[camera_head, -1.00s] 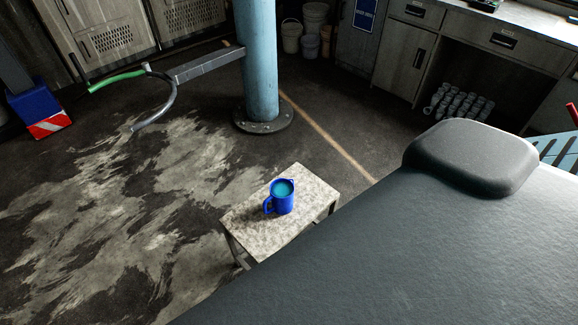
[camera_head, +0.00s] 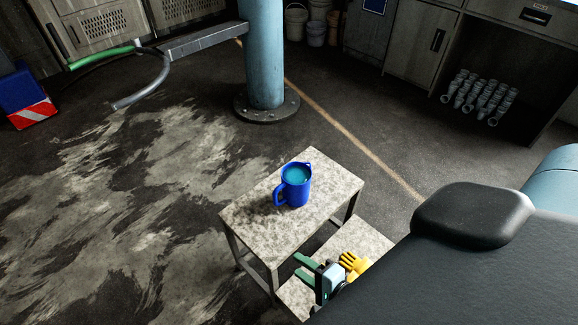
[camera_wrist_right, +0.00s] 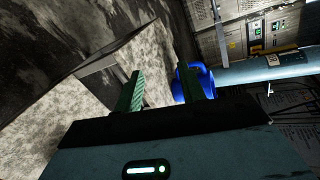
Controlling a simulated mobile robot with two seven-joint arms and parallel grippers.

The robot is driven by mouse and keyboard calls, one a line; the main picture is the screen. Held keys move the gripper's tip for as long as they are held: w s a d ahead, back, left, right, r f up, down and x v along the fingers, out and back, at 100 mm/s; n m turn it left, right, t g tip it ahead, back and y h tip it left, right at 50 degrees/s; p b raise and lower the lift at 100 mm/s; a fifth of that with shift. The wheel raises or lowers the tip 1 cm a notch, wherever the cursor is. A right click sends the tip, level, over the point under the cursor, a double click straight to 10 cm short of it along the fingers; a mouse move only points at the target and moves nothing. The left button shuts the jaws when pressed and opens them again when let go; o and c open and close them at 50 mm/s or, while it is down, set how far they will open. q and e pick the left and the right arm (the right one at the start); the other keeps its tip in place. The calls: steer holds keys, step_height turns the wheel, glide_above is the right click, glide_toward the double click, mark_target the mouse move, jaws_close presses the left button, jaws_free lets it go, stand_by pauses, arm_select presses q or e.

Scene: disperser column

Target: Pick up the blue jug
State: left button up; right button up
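The blue jug (camera_head: 297,191) stands upright on a small table (camera_head: 255,232) with a mottled stone-like top, in the head view. Its handle points to the left and its inside looks light blue. My right gripper (camera_head: 302,268) is low beside the front right side of the table, its green fingers apart and empty. In the right wrist view, the fingers of my right gripper (camera_wrist_right: 157,85) are spread. The jug (camera_wrist_right: 204,77) shows there beyond the right finger, partly hidden by it and apart from the grip. My left gripper is not in view.
A lower mottled surface (camera_head: 357,238) with a yellow object (camera_head: 352,264) lies right of the table. A blue column (camera_head: 265,60) stands behind, with a curved metal arm (camera_head: 150,90) to its left. Open floor (camera_head: 130,210) lies left of the table.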

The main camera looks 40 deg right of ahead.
steer(key=w+d+f+m+t+h+b, duration=0.2)
steer(key=w+d+f+m+b, duration=0.1)
steer(key=w+m+b, duration=0.45)
steer(key=m+t+h+b, duration=0.2)
steer(key=m+b, duration=0.2)
steer(key=m, duration=0.6)
glide_toward(276, 199)
steer(key=w, duration=0.4)
steer(key=shift+w+d+f, duration=0.15)
steer(key=shift+d+f, duration=0.2)
steer(key=shift+f, duration=0.05)
steer(key=shift+w+d+m, duration=0.1)
steer(key=shift+w+m, duration=0.15)
steer(key=shift+m, duration=0.2)
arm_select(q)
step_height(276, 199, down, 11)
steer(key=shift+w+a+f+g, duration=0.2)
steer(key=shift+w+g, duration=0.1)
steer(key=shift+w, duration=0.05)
arm_select(e)
steer(key=shift+r, duration=0.15)
steer(key=shift+w+d, duration=0.1)
steer(key=shift+w, duration=0.45)
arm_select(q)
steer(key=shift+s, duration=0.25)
arm_select(e)
steer(key=shift+w+d+r, duration=0.1)
steer(key=shift+w, duration=1.55)
steer(key=shift+w+r, duration=0.15)
steer(key=shift+w, duration=1.55)
